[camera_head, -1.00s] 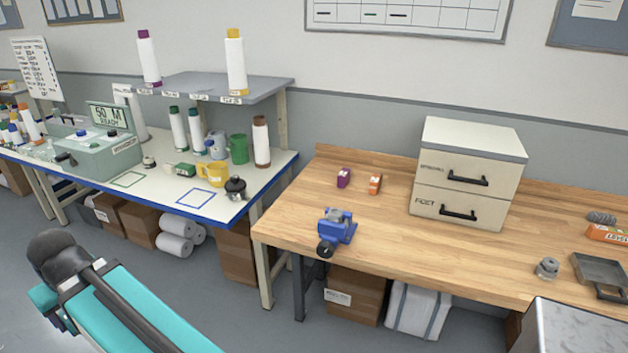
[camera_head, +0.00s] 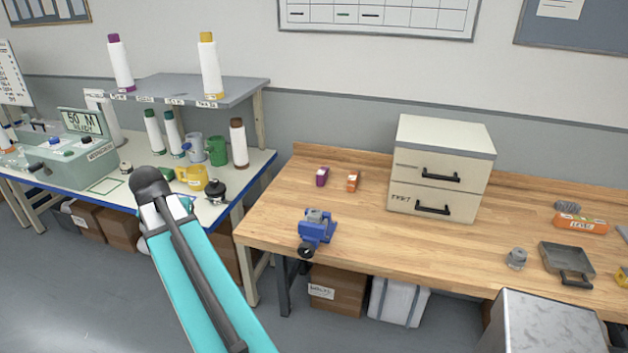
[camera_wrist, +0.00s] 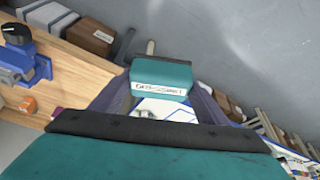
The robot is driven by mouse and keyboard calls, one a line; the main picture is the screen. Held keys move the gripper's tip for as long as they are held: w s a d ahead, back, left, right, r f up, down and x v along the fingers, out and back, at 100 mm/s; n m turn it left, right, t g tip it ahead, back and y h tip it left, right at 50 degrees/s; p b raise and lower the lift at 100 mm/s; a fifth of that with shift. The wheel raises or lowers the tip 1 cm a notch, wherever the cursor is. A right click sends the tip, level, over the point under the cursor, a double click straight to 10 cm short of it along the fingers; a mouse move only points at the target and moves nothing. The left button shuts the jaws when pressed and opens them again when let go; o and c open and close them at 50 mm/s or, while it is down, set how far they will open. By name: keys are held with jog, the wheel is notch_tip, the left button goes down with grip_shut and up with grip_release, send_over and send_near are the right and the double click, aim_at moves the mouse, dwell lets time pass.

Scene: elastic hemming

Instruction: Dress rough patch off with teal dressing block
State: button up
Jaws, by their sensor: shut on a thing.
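The teal dressing block (camera_wrist: 161,75), with a white printed label, is between the fingers of my gripper (camera_wrist: 160,88) in the wrist view. My gripper is shut on it and holds it in the air. In the head view only my arm shows; the gripper and block are not visible there. A blue vise (camera_head: 318,230) stands at the front left of the wooden bench, with a grey piece at its jaws. It also shows at the left of the wrist view (camera_wrist: 22,58). I cannot make out a rough patch in either view.
The wooden bench (camera_head: 345,262) is largely clear around the vise. Purple (camera_head: 322,176) and orange (camera_head: 353,181) small blocks lie behind it. A drawer cabinet (camera_head: 440,165) stands at the back. A grey tray (camera_head: 567,262) is at right. A white table (camera_head: 217,213) with cups and spools stands left.

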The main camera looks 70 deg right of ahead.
jog(key=s+d+r+m+g+p, duration=0.2)
jog(key=s+d+m, duration=0.5)
jog(key=s+d, duration=0.8)
jog(key=s+d+r+m+g+p, duration=0.3)
jog(key=s+d+m, duration=0.4)
jog(key=s+d, duration=0.9)
jog(key=shift+r+p, duration=0.3)
jog(key=shift+r, duration=0.15)
jog(key=shift+f, duration=0.1)
